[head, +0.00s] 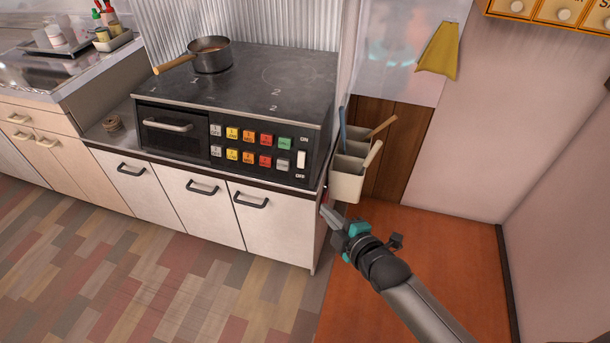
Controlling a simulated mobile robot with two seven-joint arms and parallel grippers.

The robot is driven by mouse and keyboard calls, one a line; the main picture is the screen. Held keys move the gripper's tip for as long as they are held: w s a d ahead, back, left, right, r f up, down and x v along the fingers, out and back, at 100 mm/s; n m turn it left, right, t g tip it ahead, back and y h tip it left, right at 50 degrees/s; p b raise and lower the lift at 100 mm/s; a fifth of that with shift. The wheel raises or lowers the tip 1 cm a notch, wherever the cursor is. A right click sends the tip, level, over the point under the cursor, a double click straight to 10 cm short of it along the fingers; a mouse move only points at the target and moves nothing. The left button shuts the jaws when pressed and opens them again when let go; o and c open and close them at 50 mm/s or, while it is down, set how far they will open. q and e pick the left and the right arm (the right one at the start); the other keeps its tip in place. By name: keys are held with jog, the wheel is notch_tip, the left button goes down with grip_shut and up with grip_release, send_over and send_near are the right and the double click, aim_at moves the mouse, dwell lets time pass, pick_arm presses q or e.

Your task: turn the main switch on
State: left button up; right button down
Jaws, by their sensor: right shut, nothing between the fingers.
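The main switch (301,160) is a white rocker at the right end of the black front panel of the stove unit (180,113). "ON" is printed above it and "OFF" below it. I cannot tell from here which way the rocker is tipped. My right gripper (325,211) is shut and empty. It is in front of the counter's right end, lower in the picture than the switch and to its right, and apart from it. My left gripper is not in view.
Coloured buttons (249,146) sit left of the switch. A utensil holder (347,181) hangs at the counter's right side, close to my right gripper. A pan (211,58) stands on the cooktop. The floor in front of the cabinets is clear.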

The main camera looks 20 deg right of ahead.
aim_at(305, 162)
pick_arm(q)
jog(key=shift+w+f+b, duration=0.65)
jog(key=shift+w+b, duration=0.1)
jog(key=shift+b, duration=0.2)
pick_arm(e)
jog(key=r+n, duration=0.1)
jog(key=w+r+t, duration=0.1)
jog(key=r, duration=0.1)
jog(key=a+r+n+y, duration=0.1)
jog(key=r, duration=0.1)
jog(key=shift+w+r+n+t, duration=0.15)
jog(key=shift+w+n+t, duration=0.15)
jog(key=shift+w+t, duration=0.1)
